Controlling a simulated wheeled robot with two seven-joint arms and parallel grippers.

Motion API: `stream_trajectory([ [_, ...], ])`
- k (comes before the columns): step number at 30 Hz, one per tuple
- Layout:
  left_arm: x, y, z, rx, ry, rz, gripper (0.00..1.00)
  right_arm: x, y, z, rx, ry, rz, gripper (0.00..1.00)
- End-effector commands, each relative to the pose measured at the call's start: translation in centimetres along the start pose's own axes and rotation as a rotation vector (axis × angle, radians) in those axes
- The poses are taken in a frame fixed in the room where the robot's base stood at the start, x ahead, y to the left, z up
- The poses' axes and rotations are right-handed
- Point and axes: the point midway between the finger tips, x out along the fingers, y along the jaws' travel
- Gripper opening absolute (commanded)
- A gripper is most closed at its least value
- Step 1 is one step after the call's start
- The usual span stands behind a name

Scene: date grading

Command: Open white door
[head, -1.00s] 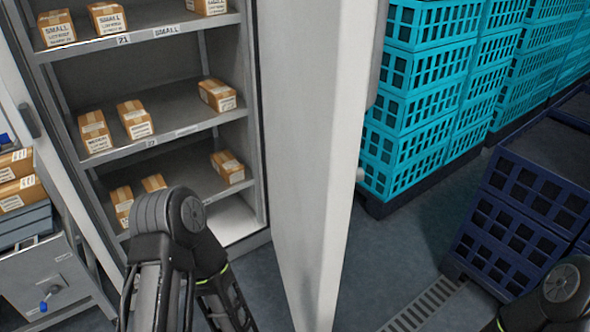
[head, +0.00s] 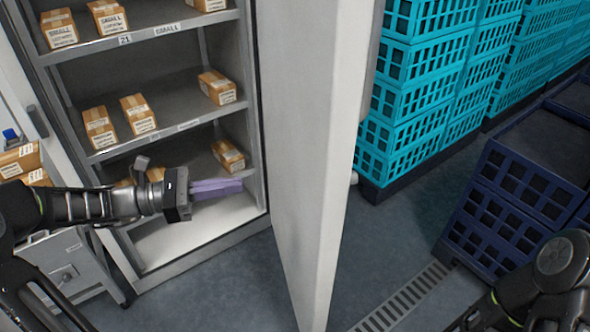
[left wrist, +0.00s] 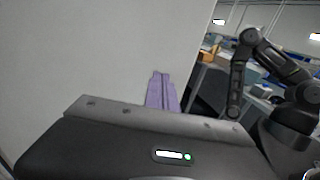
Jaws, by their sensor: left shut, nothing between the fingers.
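The white door (head: 311,150) stands swung open at the right of a cabinet with grey shelves (head: 180,98). Its inner face is toward the cabinet. My left gripper (head: 240,186) has purple fingers, which are shut and empty. It points right, in front of the lower shelves, with its tips a little left of the door in the head view. In the left wrist view, the purple fingers (left wrist: 161,92) show against a broad pale surface, which looks like the door. I cannot tell whether they touch it. My right arm shows at the lower right, but its gripper is out of view.
Small cartons (head: 134,115) lie on the shelves. Turquoise crates (head: 405,100) are stacked right of the door, and dark blue crates (head: 520,185) stand further right. A floor drain (head: 405,297) runs between. A metal cart (head: 70,265) is at the lower left.

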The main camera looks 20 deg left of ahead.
Motion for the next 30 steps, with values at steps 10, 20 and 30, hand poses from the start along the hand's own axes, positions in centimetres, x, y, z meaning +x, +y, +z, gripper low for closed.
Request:
stream_trajectory([
  [10,-0.1,0.0,0.2,-0.001,-0.006,0.000,0.00,0.1,0.0,0.0,0.000,0.000,0.000,0.36],
  [20,1.6,-0.1,-0.2,0.000,-0.003,-0.005,0.00,1.2,0.4,-0.1,-0.002,0.002,-0.003,0.36],
  [30,4.3,-0.1,-0.1,-0.001,-0.003,-0.007,0.00,2.6,0.8,-0.2,-0.004,0.005,-0.006,0.36],
])
